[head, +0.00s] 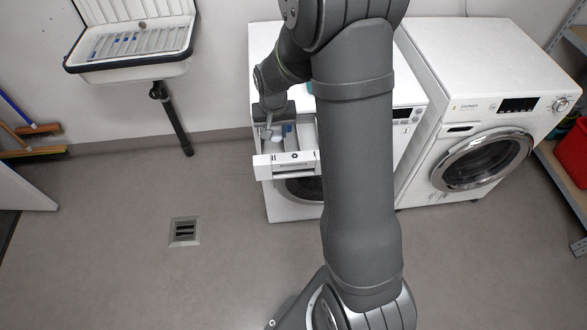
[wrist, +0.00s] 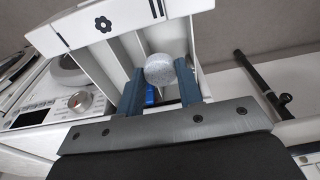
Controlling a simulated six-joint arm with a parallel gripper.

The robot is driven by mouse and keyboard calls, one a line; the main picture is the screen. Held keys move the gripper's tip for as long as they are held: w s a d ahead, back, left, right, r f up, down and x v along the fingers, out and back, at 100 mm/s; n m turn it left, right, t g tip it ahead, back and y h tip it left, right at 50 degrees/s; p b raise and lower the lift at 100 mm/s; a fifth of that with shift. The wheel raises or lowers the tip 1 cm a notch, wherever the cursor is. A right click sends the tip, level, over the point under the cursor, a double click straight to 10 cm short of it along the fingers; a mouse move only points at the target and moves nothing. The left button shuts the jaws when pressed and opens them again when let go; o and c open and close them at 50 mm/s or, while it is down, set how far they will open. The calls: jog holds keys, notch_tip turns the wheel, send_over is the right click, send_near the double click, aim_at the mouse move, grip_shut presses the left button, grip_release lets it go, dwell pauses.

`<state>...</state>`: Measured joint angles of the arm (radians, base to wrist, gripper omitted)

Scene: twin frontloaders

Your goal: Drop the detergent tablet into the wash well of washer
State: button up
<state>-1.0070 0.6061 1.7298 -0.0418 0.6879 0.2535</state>
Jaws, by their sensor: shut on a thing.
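The detergent tablet (wrist: 158,69) is a round, speckled pale grey piece. In the wrist view my gripper (wrist: 160,76) is shut on it, with one blue finger on each side. It is held over the open detergent drawer (wrist: 125,52) of the left washer (head: 283,207). The drawer has several white-walled compartments. In the head view the drawer (head: 290,165) is pulled out, and my arm hides much of the washer.
A second washer (head: 480,110) stands at the right with its round door shut. A blue piece (wrist: 151,103) shows inside the drawer below the tablet. A white sink (head: 130,65) hangs on the back wall. The floor left of the washers is clear around a drain (head: 185,231).

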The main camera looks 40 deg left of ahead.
jog(key=shift+f, duration=1.05)
jog(key=o, duration=1)
jog(key=shift+o, duration=0.2)
jog(key=shift+r, duration=0.1)
notch_tip(320, 180, up, 17)
jog(key=s+d, duration=0.1)
jog(key=shift+s+d, duration=0.25)
